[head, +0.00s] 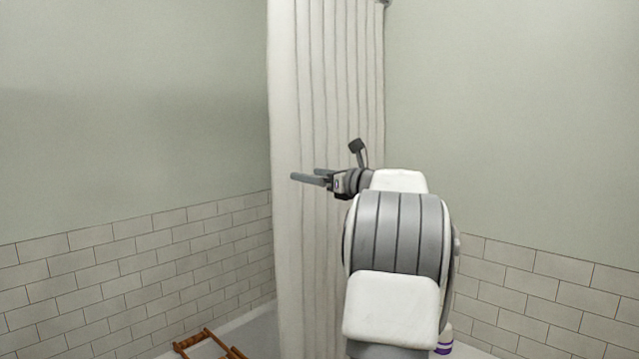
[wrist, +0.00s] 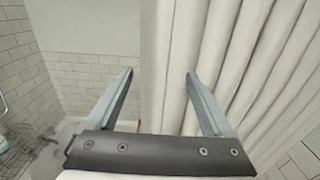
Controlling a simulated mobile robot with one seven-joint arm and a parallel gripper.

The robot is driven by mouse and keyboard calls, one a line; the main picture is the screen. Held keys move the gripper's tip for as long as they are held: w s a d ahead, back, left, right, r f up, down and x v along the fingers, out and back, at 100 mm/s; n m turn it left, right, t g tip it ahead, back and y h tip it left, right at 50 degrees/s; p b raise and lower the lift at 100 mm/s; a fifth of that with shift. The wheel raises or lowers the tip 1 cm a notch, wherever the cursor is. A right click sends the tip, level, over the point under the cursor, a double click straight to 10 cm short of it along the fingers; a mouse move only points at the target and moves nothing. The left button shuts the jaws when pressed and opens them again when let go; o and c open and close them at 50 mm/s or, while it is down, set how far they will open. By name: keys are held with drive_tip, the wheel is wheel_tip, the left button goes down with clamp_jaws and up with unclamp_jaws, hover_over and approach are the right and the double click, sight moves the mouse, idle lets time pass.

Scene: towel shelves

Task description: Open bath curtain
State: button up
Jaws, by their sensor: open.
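The bath curtain (head: 318,100) is off-white with vertical folds. It hangs near the corner of the room, bunched in the middle of the head view. My gripper (head: 305,175) is in front of the curtain at mid-height, its fingers pointing left. In the wrist view the curtain (wrist: 225,50) fills the right half, and its left edge falls between the two open fingers of my gripper (wrist: 158,78). I cannot tell whether either finger touches the cloth. My arm hides part of the curtain's lower right in the head view.
A bathtub (head: 262,330) lies behind and left of the curtain. A wooden rack (head: 205,342) is at the tub's near left. A bottle with a purple label (head: 445,343) stands low beside my arm. Tiled walls (head: 120,265) close off both sides.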

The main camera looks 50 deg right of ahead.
drive_tip(key=shift+s, duration=1.2)
